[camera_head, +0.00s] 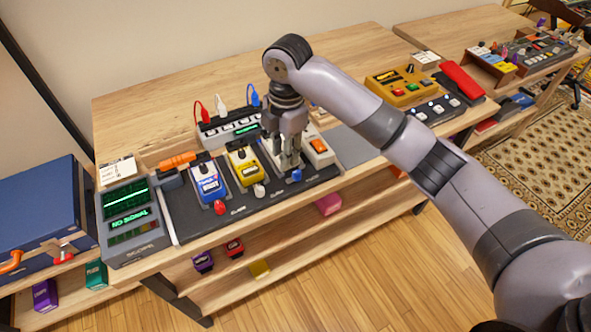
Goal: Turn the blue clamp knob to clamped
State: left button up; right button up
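The blue clamp knob (297,175) is a small blue knob at the front edge of the dark board, right of the white and red knobs. My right gripper (289,164) points down over the light-coloured pedal behind it. Its fingertips are just behind and above the blue knob in the picture; I cannot tell whether they touch the knob or the pedal. The gripper hides much of that pedal, and how far its fingers are apart is unclear. My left gripper is out of view.
A white knob (259,190) and a red knob (220,207) sit along the same edge. A blue pedal (207,182) and a yellow pedal (244,165) stand on the dark board (187,219). A grey scope (133,222) is at the left. Cables rise behind.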

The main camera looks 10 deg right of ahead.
jog(key=n+h, duration=0.1)
send_near(296, 172)
notch_tip(296, 172, down, 10)
jog(key=shift+r+p, duration=0.1)
jog(key=shift+p, duration=0.95)
jog(key=shift+s, duration=0.1)
jog(key=shift+c, duration=0.6)
grip_shut()
